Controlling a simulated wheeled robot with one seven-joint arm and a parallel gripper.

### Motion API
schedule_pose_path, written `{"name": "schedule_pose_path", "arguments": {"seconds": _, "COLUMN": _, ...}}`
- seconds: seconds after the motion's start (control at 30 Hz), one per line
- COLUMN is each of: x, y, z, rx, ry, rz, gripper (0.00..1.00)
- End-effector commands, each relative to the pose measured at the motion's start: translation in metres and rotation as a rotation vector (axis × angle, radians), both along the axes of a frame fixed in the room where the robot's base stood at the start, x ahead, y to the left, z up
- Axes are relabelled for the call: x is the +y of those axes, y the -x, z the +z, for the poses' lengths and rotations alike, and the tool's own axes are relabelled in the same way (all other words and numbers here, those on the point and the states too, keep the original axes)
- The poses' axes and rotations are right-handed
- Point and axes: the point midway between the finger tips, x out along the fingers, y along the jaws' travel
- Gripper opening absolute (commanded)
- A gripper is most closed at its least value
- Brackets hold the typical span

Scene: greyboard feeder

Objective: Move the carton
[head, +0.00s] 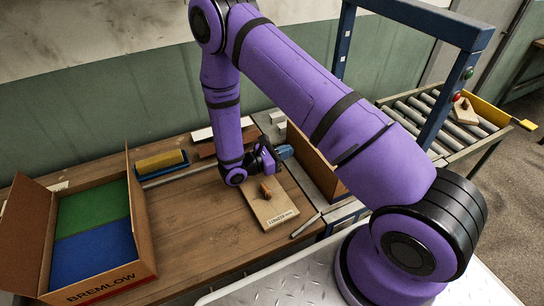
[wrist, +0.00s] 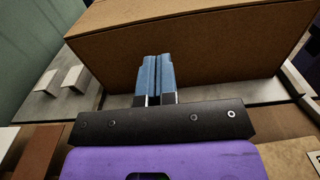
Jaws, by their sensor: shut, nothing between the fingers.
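A plain brown carton (head: 314,163) stands on a grey metal surface right of the wooden table, partly hidden by my purple arm. In the wrist view the carton (wrist: 225,50) fills the top, its broad side facing my gripper. My gripper (head: 285,152) is left of the carton in the head view, pointing at that side. In the wrist view my gripper (wrist: 158,62) has its two blue fingers together with nothing between them. The fingertips are at or very close to the carton's side; I cannot tell whether they touch.
An open carton marked BREMLOW (head: 146,262) holds green and blue boards at left. A wooden board with a knob (head: 270,214) lies on the table below my gripper. A yellow block in a blue tray (head: 162,170) sits behind. A roller conveyor (head: 420,112) with a blue frame (head: 450,85) is at right.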

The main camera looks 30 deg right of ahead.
Motion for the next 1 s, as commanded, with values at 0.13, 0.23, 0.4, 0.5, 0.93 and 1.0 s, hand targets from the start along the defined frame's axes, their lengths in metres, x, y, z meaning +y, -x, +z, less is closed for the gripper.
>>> {"name": "schedule_pose_path", "arguments": {"seconds": 0.13, "x": -0.023, "y": 0.001, "z": 0.0, "rx": -0.001, "ry": 0.0, "rz": -0.004, "gripper": 0.0}}
{"name": "schedule_pose_path", "arguments": {"seconds": 0.23, "x": -0.033, "y": 0.0, "z": 0.0, "rx": -0.001, "ry": 0.0, "rz": -0.002, "gripper": 0.0}}
{"name": "schedule_pose_path", "arguments": {"seconds": 0.4, "x": -0.04, "y": 0.0, "z": 0.0, "rx": -0.001, "ry": 0.0, "rz": 0.0, "gripper": 0.0}}
{"name": "schedule_pose_path", "arguments": {"seconds": 0.5, "x": -0.041, "y": 0.0, "z": 0.0, "rx": -0.002, "ry": 0.0, "rz": 0.0, "gripper": 0.0}}
{"name": "schedule_pose_path", "arguments": {"seconds": 0.93, "x": -0.067, "y": 0.001, "z": 0.0, "rx": -0.001, "ry": 0.003, "rz": -0.003, "gripper": 0.0}}
{"name": "schedule_pose_path", "arguments": {"seconds": 1.0, "x": -0.087, "y": 0.001, "z": 0.0, "rx": 0.0, "ry": 0.004, "rz": -0.004, "gripper": 0.0}}
